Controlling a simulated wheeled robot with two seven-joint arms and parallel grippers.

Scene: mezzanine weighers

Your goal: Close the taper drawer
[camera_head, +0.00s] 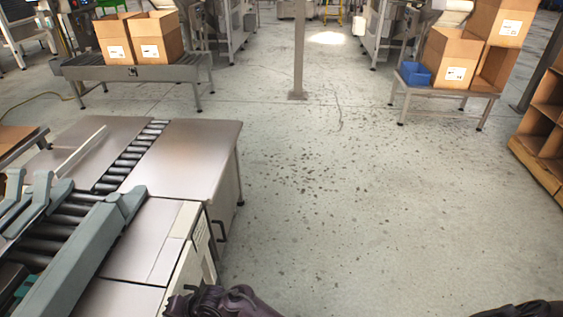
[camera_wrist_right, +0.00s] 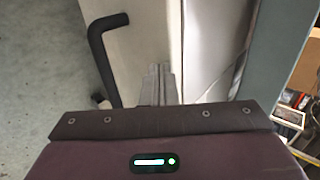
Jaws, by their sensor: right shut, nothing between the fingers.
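The taper, a grey and cream machine (camera_head: 153,239) with a roller bed, stands at the left in the head view. A black bar handle (camera_head: 219,231) sticks out from its right side; I take it as the drawer's handle. In the right wrist view the black handle (camera_wrist_right: 104,55) is bent and sits on a cream panel (camera_wrist_right: 145,35). My right gripper (camera_wrist_right: 160,72) is shut and empty, its fingertips just right of the handle, apart from it in the picture. Whether they touch the panel I cannot tell. How far the drawer stands out is unclear. My left gripper is not in view.
The floor (camera_head: 330,220) right of the machine is clear. A post (camera_head: 299,50) stands ahead. Cardboard boxes stand on a conveyor (camera_head: 135,72) at the back left and on a table (camera_head: 450,88) with a blue bin (camera_head: 415,74) at the back right. A shelf (camera_head: 540,145) is at the right edge.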

